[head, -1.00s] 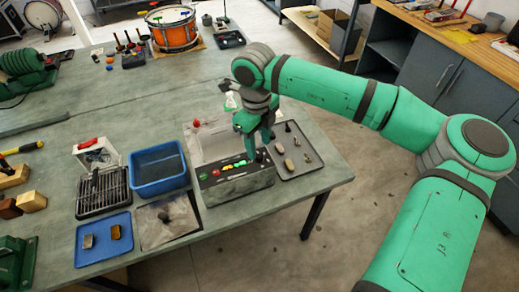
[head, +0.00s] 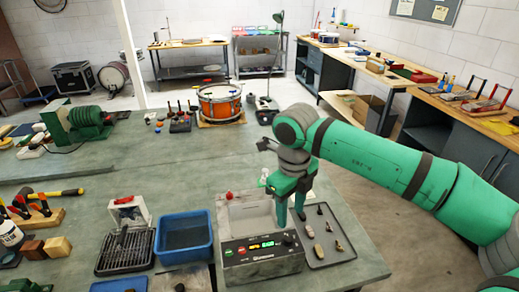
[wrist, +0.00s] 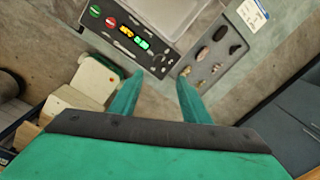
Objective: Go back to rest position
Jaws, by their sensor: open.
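My green gripper (head: 291,209) hangs above the workbench (head: 120,185), over the gap between the control box and the grey tray. In the wrist view my gripper (wrist: 158,95) has its two fingers apart with nothing between them. The grey control box (head: 262,262) has a lit green display and coloured buttons; it also shows in the wrist view (wrist: 150,50). The grey tray (head: 345,252) to its right holds several small dark and tan parts.
A blue bin (head: 184,229) and a black rack (head: 110,265) stand left of the control box. An orange drum (head: 220,104) stands at the bench's far side. Open floor (head: 405,230) lies right of the bench.

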